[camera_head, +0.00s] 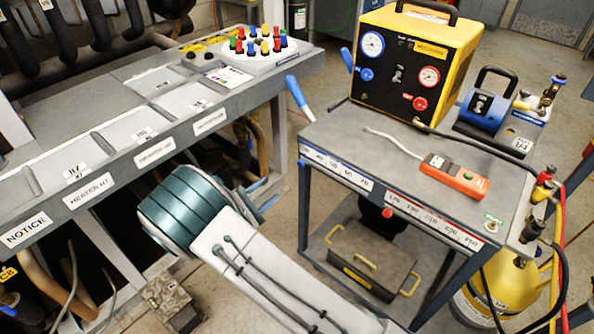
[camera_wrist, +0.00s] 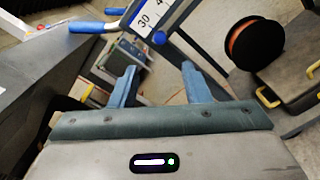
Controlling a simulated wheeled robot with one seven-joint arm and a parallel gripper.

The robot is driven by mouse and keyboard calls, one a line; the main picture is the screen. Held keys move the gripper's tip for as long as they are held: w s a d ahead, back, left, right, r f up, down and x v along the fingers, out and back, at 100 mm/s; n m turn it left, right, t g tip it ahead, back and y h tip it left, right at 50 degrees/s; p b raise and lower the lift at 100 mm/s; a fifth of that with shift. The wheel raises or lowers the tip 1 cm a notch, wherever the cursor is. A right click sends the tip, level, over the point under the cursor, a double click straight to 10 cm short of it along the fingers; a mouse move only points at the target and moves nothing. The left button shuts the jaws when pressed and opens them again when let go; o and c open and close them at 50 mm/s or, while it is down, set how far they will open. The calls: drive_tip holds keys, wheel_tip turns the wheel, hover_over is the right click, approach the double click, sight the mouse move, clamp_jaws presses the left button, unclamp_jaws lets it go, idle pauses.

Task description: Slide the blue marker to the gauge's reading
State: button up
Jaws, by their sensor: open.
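The yellow gauge unit (camera_head: 410,62) stands on the cart with a blue-rimmed gauge (camera_head: 372,44) and a red-rimmed gauge (camera_head: 429,76); their needles are too small to read. A number strip (camera_head: 340,170) runs along the cart's front edge. The round blue marker (camera_wrist: 159,38) sits at the strip's lower edge near the 30 and partly visible 4 in the wrist view. A red marker (camera_head: 387,213) sits further right. My gripper (camera_head: 266,194) is left of the cart's front edge. In the wrist view, its blue fingers (camera_wrist: 158,86) are apart and empty, short of the marker.
The rack bench (camera_head: 210,110) stands to the left, with a round tray of coloured pegs (camera_head: 257,48). A blue-gripped cart handle (camera_head: 299,95) sticks out near the strip. An orange meter (camera_head: 454,176) lies on the cart; a toolbox (camera_head: 365,262) is below.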

sight(299, 164)
drive_tip(key=x, duration=1.3)
drive_tip(key=shift+w+d, duration=0.2)
drive_tip(key=shift+w, duration=0.1)
clamp_jaws()
